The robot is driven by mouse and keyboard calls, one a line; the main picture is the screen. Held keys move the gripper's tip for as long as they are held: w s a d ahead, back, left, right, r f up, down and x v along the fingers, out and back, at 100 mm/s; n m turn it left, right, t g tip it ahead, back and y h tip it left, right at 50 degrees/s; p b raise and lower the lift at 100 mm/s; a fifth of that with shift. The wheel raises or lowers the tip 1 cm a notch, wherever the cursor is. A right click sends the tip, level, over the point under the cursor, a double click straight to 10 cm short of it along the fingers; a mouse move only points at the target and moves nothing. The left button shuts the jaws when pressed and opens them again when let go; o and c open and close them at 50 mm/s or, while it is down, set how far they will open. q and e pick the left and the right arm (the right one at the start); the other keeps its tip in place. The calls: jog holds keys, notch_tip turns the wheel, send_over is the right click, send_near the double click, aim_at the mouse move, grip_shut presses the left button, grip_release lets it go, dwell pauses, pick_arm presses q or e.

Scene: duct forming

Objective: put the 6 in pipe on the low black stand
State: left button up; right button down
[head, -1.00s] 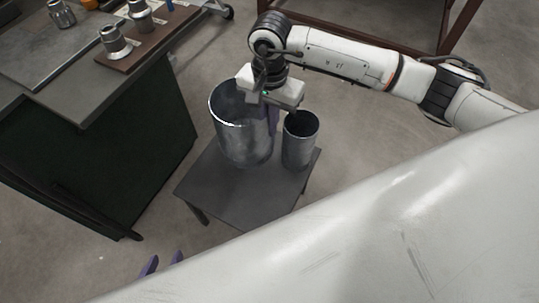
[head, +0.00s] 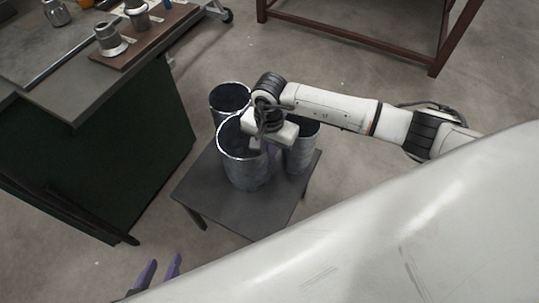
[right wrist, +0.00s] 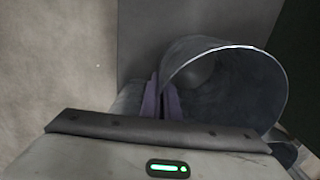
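A grey metal pipe (head: 240,165), taken as the 6 in pipe though no size mark shows, is upright over the front part of the low black stand (head: 200,184). My right gripper (head: 272,153) is at its right rim. In the right wrist view its purple fingers (right wrist: 161,100) are close together at the wall of the pipe (right wrist: 235,90), shut on it. I cannot tell whether the pipe's bottom touches the stand. My left gripper (head: 164,268) is low at the left, fingers apart and empty, partly hidden by my white body.
A second pipe (head: 225,92) stands behind at the left, its lower part hidden. A third pipe (head: 301,157) stands on the stand's right side, close to the held one. A dark workbench (head: 110,105) with metal fittings is at left. The stand's front is bare.

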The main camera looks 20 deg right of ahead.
jog(key=shift+r, duration=0.1)
jog(key=c, duration=2.5)
grip_release()
jog(key=shift+f, duration=0.2)
jog(key=o, duration=0.5)
jog(key=shift+r, duration=0.15)
